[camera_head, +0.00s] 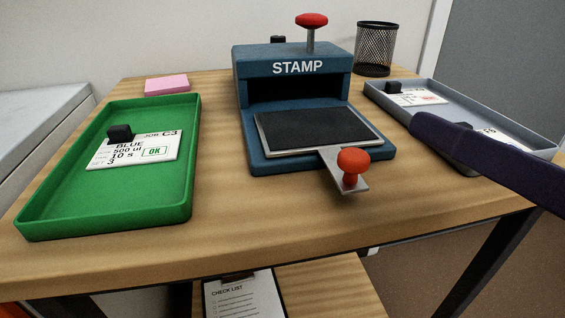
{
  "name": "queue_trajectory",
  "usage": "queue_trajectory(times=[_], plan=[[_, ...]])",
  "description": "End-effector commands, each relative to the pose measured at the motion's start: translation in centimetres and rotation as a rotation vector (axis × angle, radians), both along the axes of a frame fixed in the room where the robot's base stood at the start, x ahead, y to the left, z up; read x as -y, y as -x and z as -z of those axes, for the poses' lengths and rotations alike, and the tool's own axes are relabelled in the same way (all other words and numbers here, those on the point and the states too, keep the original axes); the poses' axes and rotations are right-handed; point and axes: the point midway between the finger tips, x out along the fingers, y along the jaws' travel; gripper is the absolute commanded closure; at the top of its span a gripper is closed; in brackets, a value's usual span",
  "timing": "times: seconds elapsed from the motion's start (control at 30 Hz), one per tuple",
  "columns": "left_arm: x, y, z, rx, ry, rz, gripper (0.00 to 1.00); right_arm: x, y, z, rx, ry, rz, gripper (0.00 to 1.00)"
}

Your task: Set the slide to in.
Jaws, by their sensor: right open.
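The blue stamp machine (243,75) stands at the middle of the table with its front opening facing me. Its slide, a dark flat plate in a light frame (315,131), sticks out of the opening toward me. A metal tab with a red knob (353,161) extends from the slide's front, past the machine's base. My right gripper (432,132) reaches in from the right edge as a dark purple shape over the grey tray. It is open and apart from the knob. My left gripper is not in view.
A green tray (110,216) at left holds a card with a black clip. A grey tray (412,118) at right holds cards, partly hidden by my right gripper. A red-topped lever (311,21) rises from the machine. Pink notes (166,84) and a mesh cup (376,50) stand behind.

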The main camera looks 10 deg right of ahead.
Motion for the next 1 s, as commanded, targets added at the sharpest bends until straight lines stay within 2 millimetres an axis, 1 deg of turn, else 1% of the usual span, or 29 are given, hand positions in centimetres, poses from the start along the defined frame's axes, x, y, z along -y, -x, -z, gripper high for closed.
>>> queue_trajectory(times=[0.03,0.1,0.2,0.33,0.47,0.73,1.0], plan=[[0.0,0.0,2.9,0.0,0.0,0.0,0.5,-0.9,0.4,2.5,0.051,0.097,-0.06,0.39],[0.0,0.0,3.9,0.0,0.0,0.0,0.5,-2.0,0.9,3.0,0.117,0.209,-0.126,0.39],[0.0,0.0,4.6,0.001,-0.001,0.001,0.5,-3.0,1.4,3.3,0.176,0.304,-0.182,0.39],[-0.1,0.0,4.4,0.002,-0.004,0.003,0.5,-3.5,1.3,3.0,0.203,0.341,-0.203,0.39],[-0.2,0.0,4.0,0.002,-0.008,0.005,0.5,-4.0,0.3,2.7,0.204,0.337,-0.202,0.39],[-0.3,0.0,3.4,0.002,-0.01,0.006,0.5,-5.5,-3.1,2.7,0.202,0.338,-0.201,0.39],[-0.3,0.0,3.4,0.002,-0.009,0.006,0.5,-6.9,-6.3,2.9,0.199,0.335,-0.198,0.39]])
